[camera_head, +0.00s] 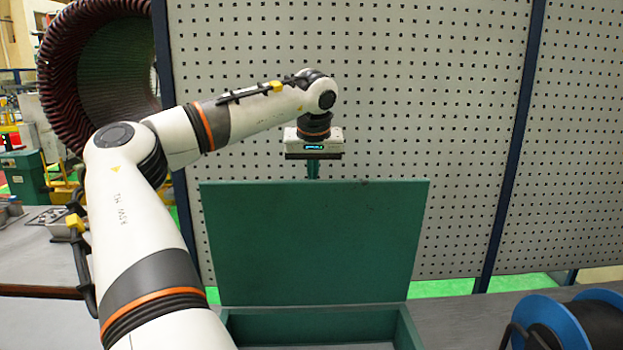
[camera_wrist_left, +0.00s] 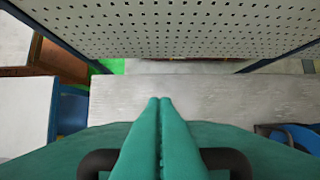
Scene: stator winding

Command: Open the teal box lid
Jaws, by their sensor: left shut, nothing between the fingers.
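The teal box (camera_head: 405,325) sits at the bottom centre of the head view, with its inside showing. Its lid (camera_head: 315,240) stands open, close to upright, inner face towards me. My left gripper (camera_head: 313,170) is above the middle of the lid's top edge, fingers pointing down; their tips are hidden behind the lid. In the left wrist view the teal fingers (camera_wrist_left: 160,100) are shut together with nothing between them. The lid (camera_wrist_left: 60,150) fills the bottom there, and a dark handle (camera_wrist_left: 228,158) shows on both sides of the fingers. I cannot tell whether they touch it. My right gripper is not in view.
A grey pegboard (camera_head: 440,120) stands behind the box. A blue spool (camera_head: 545,320) with black cable is on the table at the right. A large dark red ring-shaped stator (camera_head: 100,70) is at the back left. Grey table surface (camera_head: 460,315) is clear between box and spool.

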